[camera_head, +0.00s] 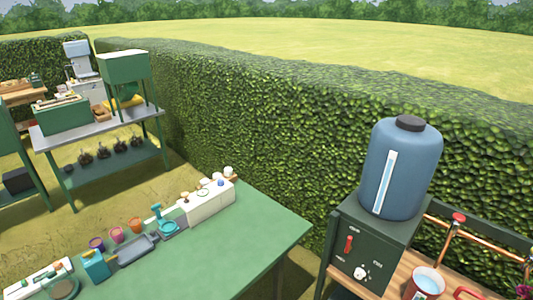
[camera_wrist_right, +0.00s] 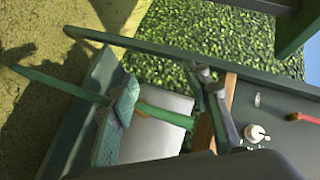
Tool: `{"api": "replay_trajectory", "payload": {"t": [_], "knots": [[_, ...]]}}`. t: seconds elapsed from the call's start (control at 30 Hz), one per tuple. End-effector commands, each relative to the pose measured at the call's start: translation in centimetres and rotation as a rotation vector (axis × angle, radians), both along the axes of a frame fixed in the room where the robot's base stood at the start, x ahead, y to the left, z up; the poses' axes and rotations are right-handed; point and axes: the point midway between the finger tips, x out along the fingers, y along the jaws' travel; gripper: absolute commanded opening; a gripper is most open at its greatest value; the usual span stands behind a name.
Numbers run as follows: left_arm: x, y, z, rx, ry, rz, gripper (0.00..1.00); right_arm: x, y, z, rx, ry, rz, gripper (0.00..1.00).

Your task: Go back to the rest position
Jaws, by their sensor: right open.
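Neither gripper shows in the head view. In the right wrist view my right gripper (camera_wrist_right: 211,81) shows as dark grey fingers rising from a dark body at the bottom edge. It is open, with nothing seen held in it. Its fingers appear in front of a wooden edge and a dark panel with a white knob (camera_wrist_right: 256,133) and a red lever (camera_wrist_right: 300,117). My left gripper is out of view.
A green table (camera_head: 255,235) holds cups, a tray and a white box (camera_head: 207,202). A long green object (camera_wrist_right: 55,85) crosses the wrist view. A hedge (camera_head: 270,130) lies behind.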

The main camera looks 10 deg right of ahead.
Motion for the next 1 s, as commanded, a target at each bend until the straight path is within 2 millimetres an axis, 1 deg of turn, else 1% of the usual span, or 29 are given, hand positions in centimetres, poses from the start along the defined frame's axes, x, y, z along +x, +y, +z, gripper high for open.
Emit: {"api": "replay_trajectory", "payload": {"t": [0.07, 0.17, 0.2, 0.27, 0.3, 0.37, 0.4, 0.47, 0.5, 0.57, 0.6, 0.67, 0.7, 0.8, 0.9, 1.0], "knots": [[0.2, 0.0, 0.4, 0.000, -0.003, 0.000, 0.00, -2.0, 0.0, -2.1, -0.053, 0.062, 0.036, 0.44], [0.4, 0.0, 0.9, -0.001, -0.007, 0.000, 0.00, -6.2, 0.1, -6.1, -0.161, 0.182, 0.121, 0.44], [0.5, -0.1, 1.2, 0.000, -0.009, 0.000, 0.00, -8.3, 0.1, -8.0, -0.211, 0.239, 0.165, 0.44], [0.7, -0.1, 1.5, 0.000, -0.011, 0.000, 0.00, -11.8, 0.1, -10.7, -0.288, 0.327, 0.239, 0.44], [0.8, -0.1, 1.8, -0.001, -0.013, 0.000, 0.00, -14.2, 0.1, -12.3, -0.337, 0.384, 0.288, 0.44], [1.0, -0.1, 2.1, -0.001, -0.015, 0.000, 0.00, -18.0, -0.2, -14.6, -0.404, 0.468, 0.364, 0.44], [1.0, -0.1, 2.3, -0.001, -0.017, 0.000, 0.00, -20.6, -0.4, -16.0, -0.446, 0.523, 0.417, 0.44], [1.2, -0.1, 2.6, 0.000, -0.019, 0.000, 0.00, -24.6, -0.7, -17.9, -0.507, 0.604, 0.497, 0.44], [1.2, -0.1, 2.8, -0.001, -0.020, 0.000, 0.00, -27.3, -1.0, -18.9, -0.544, 0.656, 0.552, 0.44], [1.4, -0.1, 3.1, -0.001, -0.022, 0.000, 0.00, -31.4, -1.5, -20.3, -0.597, 0.732, 0.638, 0.44], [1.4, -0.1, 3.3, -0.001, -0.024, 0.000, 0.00, -34.3, -1.8, -21.1, -0.629, 0.781, 0.695, 0.44], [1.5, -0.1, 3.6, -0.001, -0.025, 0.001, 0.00, -38.3, -2.4, -22.0, -0.673, 0.851, 0.780, 0.44], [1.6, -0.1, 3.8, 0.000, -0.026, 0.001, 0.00, -40.9, -2.8, -22.4, -0.697, 0.894, 0.834, 0.44], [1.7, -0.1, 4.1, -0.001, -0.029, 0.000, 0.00, -46.3, -3.6, -23.0, -0.747, 0.980, 0.955, 0.44], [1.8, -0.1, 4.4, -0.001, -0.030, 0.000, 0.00, -50.2, -4.3, -23.2, -0.777, 1.039, 1.042, 0.44], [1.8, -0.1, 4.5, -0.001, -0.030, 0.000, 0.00, -52.3, -4.7, -23.2, -0.794, 1.071, 1.091, 0.44]]}}
